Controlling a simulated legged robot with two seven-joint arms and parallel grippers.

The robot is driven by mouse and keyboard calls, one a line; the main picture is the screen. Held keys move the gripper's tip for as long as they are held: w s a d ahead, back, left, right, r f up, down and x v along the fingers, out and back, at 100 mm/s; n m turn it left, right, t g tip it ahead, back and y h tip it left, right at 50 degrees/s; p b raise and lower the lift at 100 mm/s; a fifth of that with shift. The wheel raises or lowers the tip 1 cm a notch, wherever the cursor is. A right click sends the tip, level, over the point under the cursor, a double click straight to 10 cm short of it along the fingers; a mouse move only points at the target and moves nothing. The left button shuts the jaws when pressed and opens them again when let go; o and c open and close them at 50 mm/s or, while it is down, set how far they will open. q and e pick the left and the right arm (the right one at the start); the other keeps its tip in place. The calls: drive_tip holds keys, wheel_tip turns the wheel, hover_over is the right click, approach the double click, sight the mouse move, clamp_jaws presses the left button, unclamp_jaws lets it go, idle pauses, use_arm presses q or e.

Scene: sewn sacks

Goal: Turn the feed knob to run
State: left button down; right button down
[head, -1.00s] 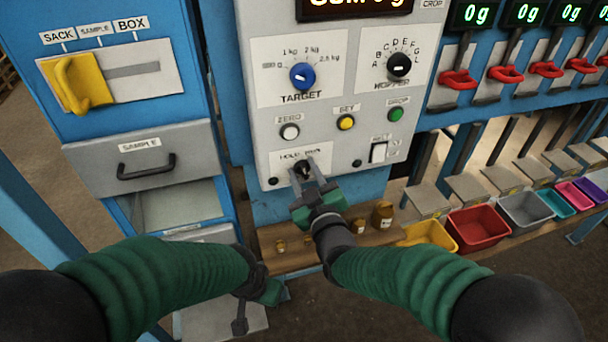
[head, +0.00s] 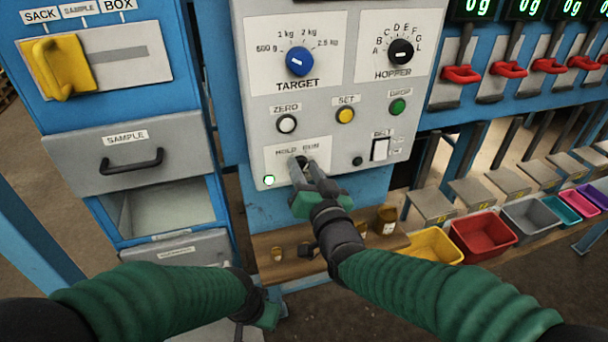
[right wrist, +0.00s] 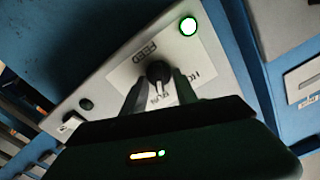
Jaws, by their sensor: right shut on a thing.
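The feed knob (right wrist: 157,72) is a small black knob on a white plate marked HOLD and RUN, low on the grey control panel (head: 258,108). In the head view the knob is mostly hidden behind my right gripper (head: 309,168). The right wrist view shows the gripper fingers (right wrist: 158,92) on either side of the knob, shut on it. A green lamp (head: 269,180) left of the plate is lit; it also glows in the right wrist view (right wrist: 188,26). My left gripper (head: 266,312) hangs low by the drawer cabinet, its jaws unclear.
Above the plate are a blue TARGET knob (head: 299,61), a black HOPPER knob (head: 401,52) and several buttons. A BELT switch (head: 380,149) sits to the right. A wooden shelf (head: 292,268) with brown weights is below. Coloured bins stand at right.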

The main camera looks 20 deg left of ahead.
drive_tip(key=shift+f+m, duration=0.35)
drive_tip(key=shift+m, duration=0.25)
drive_tip(key=shift+r+b, duration=0.25)
drive_tip(key=shift+b, duration=0.05)
drive_tip(key=c, duration=0.9)
unclamp_jaws()
drive_tip(key=shift+w, duration=0.1)
drive_tip(key=shift+c, duration=0.2)
